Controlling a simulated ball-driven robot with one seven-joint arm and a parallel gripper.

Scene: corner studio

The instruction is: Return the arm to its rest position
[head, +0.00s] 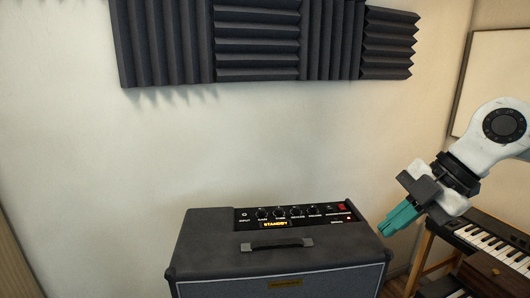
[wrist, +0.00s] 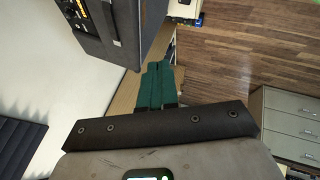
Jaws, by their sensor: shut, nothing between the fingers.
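My gripper (head: 398,219) is at the right in the head view, with teal fingers closed together and nothing between them. It points down and left, close to the right top corner of a dark amplifier (head: 278,275); I cannot tell whether there is contact. My white arm comes in from the right edge. In the wrist view the teal fingers (wrist: 155,85) lie side by side, and the amplifier (wrist: 112,30) shows at the upper left.
A keyboard (head: 495,240) on a wooden stand is at the right, behind my arm. Dark foam panels (head: 258,42) are on the wall. The wrist view shows open wooden floor (wrist: 235,60) and a grey drawer cabinet (wrist: 290,125) at the right.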

